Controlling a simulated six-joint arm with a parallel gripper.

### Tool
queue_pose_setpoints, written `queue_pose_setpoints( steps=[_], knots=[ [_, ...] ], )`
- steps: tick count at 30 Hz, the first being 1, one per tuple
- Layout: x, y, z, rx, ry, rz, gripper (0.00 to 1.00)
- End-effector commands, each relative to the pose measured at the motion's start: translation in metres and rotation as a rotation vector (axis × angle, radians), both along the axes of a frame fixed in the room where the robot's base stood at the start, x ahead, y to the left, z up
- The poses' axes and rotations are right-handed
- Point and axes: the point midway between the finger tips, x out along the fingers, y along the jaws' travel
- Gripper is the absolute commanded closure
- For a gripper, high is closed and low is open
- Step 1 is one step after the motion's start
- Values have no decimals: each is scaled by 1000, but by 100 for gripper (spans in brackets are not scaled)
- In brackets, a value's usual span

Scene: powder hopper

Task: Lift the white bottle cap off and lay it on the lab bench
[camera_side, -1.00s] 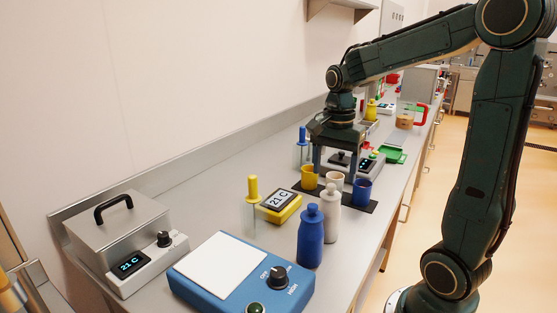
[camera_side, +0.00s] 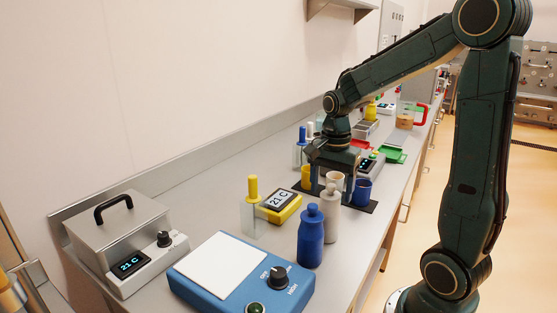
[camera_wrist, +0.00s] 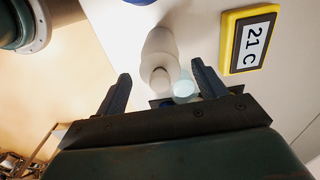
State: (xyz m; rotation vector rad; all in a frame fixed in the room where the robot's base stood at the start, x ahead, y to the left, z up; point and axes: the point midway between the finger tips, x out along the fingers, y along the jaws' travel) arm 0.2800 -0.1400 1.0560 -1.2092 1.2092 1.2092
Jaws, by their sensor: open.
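The white bottle (camera_side: 331,222) stands upright on the lab bench (camera_side: 215,196), just behind and right of a blue bottle (camera_side: 311,242). Its white cap (camera_side: 332,190) is on its neck. In the wrist view the white bottle (camera_wrist: 160,48) narrows to its cap (camera_wrist: 160,79), which appears between my two fingers. My gripper (camera_side: 332,190) is open and empty, with its fingers pointing down close to the cap. In the wrist view the fingers (camera_wrist: 160,73) are wide apart, with a gap on each side of the cap. I cannot tell whether they are fully level with it.
A blue stirrer (camera_side: 243,275) is in front. Bare bench lies at the left back.

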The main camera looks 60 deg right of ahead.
Motion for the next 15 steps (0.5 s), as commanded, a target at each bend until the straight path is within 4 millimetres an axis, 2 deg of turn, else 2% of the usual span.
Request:
queue_pose_setpoints(
  steps=[6,13,15],
  knots=[
    [0,0,0,0,0,0,30],
    [0,0,0,0,0,0,75],
    [0,0,0,0,0,0,78]
  ],
)
